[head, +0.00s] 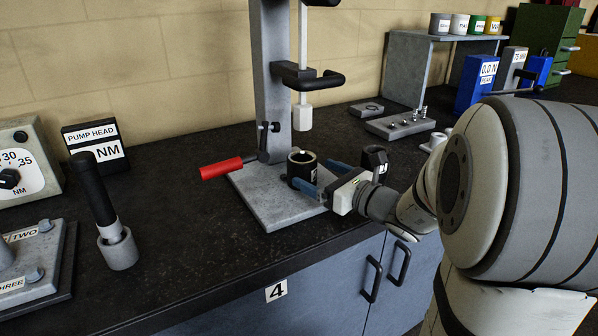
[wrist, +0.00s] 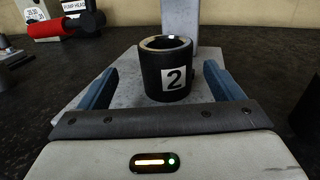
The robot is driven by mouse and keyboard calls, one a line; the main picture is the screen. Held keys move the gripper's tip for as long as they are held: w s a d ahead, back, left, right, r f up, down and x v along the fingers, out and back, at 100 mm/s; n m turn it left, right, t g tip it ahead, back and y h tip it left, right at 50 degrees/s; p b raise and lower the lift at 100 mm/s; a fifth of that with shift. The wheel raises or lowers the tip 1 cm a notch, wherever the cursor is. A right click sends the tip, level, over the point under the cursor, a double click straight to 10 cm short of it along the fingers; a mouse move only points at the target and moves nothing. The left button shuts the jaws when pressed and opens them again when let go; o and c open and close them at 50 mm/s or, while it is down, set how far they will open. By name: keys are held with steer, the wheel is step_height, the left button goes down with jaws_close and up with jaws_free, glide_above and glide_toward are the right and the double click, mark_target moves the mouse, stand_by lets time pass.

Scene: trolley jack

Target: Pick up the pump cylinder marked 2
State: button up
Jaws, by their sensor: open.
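The pump cylinder marked 2 (wrist: 165,61) is a short black tube with an open top and a white label. It stands upright on the grey base plate (head: 259,199) of a press; it also shows in the head view (head: 301,163). My gripper (head: 318,180) is open, with blue fingers. In the wrist view my gripper (wrist: 165,85) has one finger on each side of the cylinder, low down. Whether the fingertips reach past the cylinder or touch it I cannot tell.
The press column (head: 269,80) rises behind the cylinder, its ram (head: 302,117) hanging above. A red handle (head: 221,168) sticks out left. Another black cylinder (head: 375,158) stands right, behind my gripper. A torque tool (head: 97,195) stands at left.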

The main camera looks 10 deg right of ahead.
mark_target(295, 157)
steer(key=x, duration=0.8)
steer(key=shift+w+d+r, duration=0.15)
steer(key=shift+d+r, duration=0.1)
steer(key=shift+d, duration=0.05)
steer(key=shift+c, duration=0.2)
steer(key=c, duration=1.8)
steer(key=shift+r, duration=0.1)
steer(key=shift+r, duration=0.1)
